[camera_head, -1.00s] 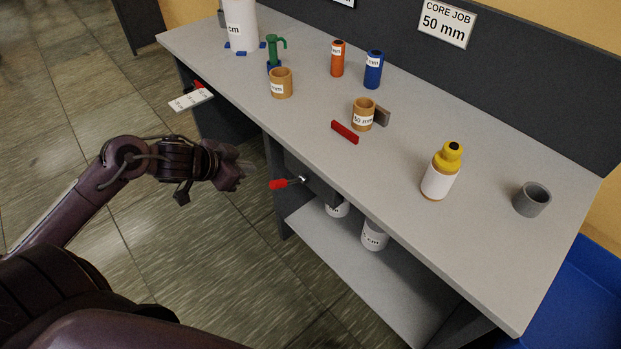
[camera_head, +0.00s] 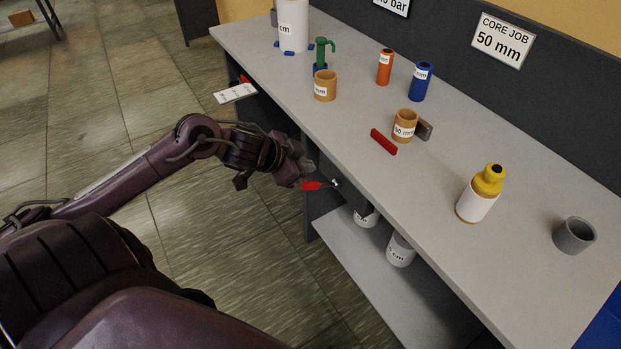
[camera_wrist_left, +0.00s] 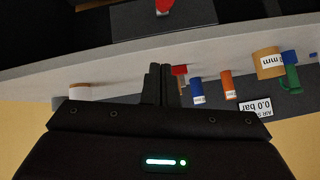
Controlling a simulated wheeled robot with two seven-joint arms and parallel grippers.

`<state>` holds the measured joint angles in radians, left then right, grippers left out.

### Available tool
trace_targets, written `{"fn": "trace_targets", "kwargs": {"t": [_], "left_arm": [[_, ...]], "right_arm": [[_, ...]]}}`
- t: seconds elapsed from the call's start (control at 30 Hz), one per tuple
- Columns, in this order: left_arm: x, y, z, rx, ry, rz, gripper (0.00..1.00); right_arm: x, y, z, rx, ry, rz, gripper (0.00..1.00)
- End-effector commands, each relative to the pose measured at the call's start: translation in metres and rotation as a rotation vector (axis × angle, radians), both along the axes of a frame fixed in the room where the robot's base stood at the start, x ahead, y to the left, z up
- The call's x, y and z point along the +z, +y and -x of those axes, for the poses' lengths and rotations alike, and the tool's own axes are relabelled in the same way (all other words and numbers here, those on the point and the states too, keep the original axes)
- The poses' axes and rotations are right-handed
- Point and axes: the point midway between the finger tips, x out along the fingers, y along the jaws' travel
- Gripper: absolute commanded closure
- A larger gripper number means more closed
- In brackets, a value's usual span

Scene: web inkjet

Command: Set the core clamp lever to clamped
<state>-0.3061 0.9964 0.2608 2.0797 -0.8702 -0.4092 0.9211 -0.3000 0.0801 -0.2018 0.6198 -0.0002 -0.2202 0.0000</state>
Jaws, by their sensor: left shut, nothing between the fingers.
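A red-handled lever (camera_head: 312,185) sticks out to the left from a dark box (camera_head: 348,195) under the bench's front edge. Its handle lies roughly level. A red part on a dark plate, likely this lever (camera_wrist_left: 164,6), shows at the top of the left wrist view. My left gripper (camera_head: 306,170) is beside and just above the handle in the head view; I cannot tell whether it touches. Its fingers (camera_wrist_left: 158,84) are shut and empty. A second red handle (camera_head: 244,79) is farther left, by a white tag (camera_head: 236,93) I cannot read. My right gripper is out of view.
The grey bench top (camera_head: 440,150) carries a tan core (camera_head: 405,126), a red bar (camera_head: 383,142), a yellow-topped bottle (camera_head: 480,193), a grey cup (camera_head: 574,235) and orange and blue cylinders. White containers stand on the lower shelf (camera_head: 370,270). The floor left of the bench is open.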

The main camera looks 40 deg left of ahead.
Motion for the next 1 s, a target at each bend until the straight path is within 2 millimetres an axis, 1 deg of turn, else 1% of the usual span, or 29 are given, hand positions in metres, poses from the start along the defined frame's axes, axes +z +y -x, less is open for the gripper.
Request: {"fn": "trace_targets", "kwargs": {"t": [0.1, 0.4, 0.5, 0.73, 1.0], "left_arm": [[-0.012, -0.004, -0.014, 0.001, -0.003, 0.002, 1.00], [-0.040, -0.014, -0.042, 0.001, -0.002, 0.003, 1.00], [-0.053, -0.007, -0.036, 0.001, 0.005, -0.001, 1.00], [-0.071, 0.002, -0.028, 0.000, 0.003, -0.001, 1.00], [-0.074, 0.004, -0.027, 0.000, -0.001, -0.001, 1.00]], "right_arm": [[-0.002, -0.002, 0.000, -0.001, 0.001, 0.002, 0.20], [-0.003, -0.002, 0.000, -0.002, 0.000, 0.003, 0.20], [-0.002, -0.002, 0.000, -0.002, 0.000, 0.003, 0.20], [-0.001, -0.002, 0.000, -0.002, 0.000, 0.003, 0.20], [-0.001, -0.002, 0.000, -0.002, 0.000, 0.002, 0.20]]}}
